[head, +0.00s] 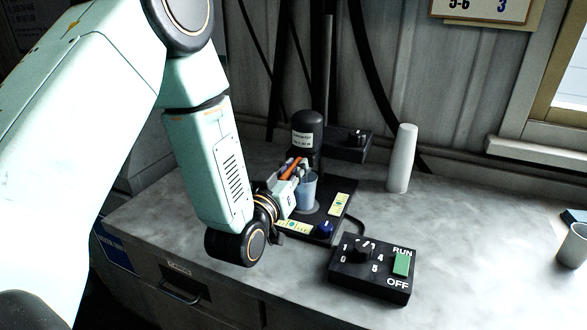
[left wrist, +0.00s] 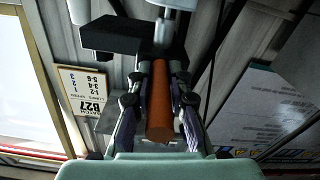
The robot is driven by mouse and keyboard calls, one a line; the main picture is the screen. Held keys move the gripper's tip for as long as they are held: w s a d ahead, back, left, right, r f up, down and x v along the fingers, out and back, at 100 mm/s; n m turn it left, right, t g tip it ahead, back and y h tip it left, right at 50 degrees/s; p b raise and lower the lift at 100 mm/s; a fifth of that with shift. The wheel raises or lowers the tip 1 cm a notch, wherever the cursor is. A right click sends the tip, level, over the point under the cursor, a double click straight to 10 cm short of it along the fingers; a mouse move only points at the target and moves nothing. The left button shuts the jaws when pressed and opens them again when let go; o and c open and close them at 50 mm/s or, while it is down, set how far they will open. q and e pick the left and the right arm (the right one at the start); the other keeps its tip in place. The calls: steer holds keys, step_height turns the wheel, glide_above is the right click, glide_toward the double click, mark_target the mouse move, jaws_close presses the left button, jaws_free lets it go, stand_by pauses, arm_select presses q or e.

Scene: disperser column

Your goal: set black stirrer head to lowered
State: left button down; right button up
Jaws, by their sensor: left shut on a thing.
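The black stirrer head (head: 308,130), a rounded cylinder with a white label, stands upright on the column above a bluish cup (head: 307,190). The cup is on a dark base plate (head: 325,212). My left gripper (head: 297,168) is at the column, just below the head and beside the cup's top. It is shut on an orange-brown handle (left wrist: 160,105), which lies between the fingers in the left wrist view. In the head view the fingers partly hide the handle and column. My right gripper is out of view.
A black control box (head: 370,271) with a dial and green RUN/OFF switch sits in front on the grey bench (head: 455,235). A white cylinder (head: 402,158) stands right of the column. A dark box (head: 346,146) is behind it. The bench at right is mostly clear.

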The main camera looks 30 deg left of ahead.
arm_select(q)
steer(key=shift+s+f, duration=0.2)
steer(key=shift+f, duration=0.2)
steer(key=c, duration=1.6)
jaws_free()
steer(key=shift+c, duration=0.2)
steer(key=o, duration=0.4)
steer(key=shift+w+r, duration=0.15)
steer(key=shift+r, duration=0.1)
steer(key=s, duration=0.7)
steer(key=shift+s+d, duration=0.2)
steer(key=shift+s, duration=0.1)
